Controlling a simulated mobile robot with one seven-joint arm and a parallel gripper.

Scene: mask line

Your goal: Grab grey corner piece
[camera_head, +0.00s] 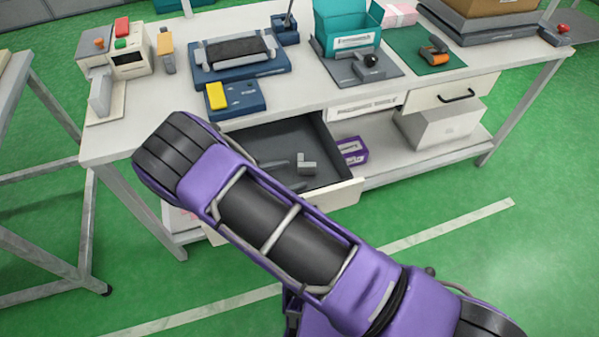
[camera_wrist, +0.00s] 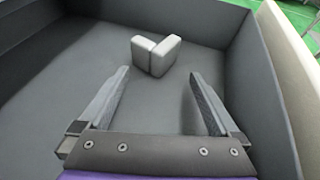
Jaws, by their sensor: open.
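The grey corner piece (camera_head: 307,164) is a small L-shaped block lying on the floor of the open drawer (camera_head: 348,192). In the wrist view the corner piece (camera_wrist: 156,55) sits a little beyond my fingertips, roughly centred between them, with its two arms meeting in a V. My gripper (camera_wrist: 160,85) is open and empty, with its two grey fingers spread wide. The fingers reach into the drawer, apart from the corner piece. In the head view my purple arm hides part of the drawer, and the gripper shows only partly beside the piece (camera_head: 279,167).
The drawer's dark walls (camera_wrist: 221,8) and pale front panel (camera_wrist: 288,60) enclose the gripper. The workbench top (camera_head: 310,97) above carries fixtures, a teal bin (camera_head: 345,28) and a yellow-blocked blue base (camera_head: 238,98). A purple box (camera_head: 351,150) stands on the shelf right of the drawer.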

